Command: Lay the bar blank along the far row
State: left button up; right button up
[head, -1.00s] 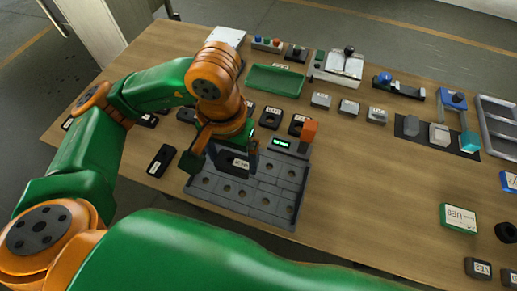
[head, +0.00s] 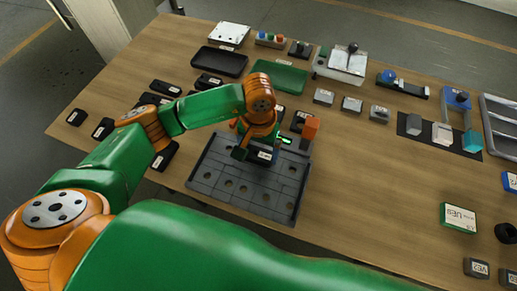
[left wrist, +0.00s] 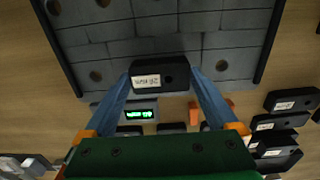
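The bar blank (head: 263,155) is a small black block with a white label and a round hole. My left gripper (head: 258,150) is shut on it, over the far part of the grey fixture tray (head: 205,176). In the left wrist view the blank (left wrist: 176,76) sits between the two blue fingertips (left wrist: 160,80), which touch its ends. The tray (left wrist: 105,48) has a grid of slabs with round holes. I cannot tell whether the blank touches the tray. My right gripper is out of view.
A lit green display (head: 285,140) and an orange block (head: 311,126) stand at the tray's far edge. Several black blocks lie left of the tray, such as one (head: 103,129). A green tray (head: 280,77) lies behind.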

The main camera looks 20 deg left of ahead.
aim_at(258, 154)
pick_arm(q)
jog(key=shift+o, duration=0.4)
jog(key=shift+r+p, duration=0.3)
jog(key=shift+p, duration=0.15)
jog(key=shift+r, duration=0.4)
notch_tip(258, 154, up, 11)
jog(key=b, duration=0.1)
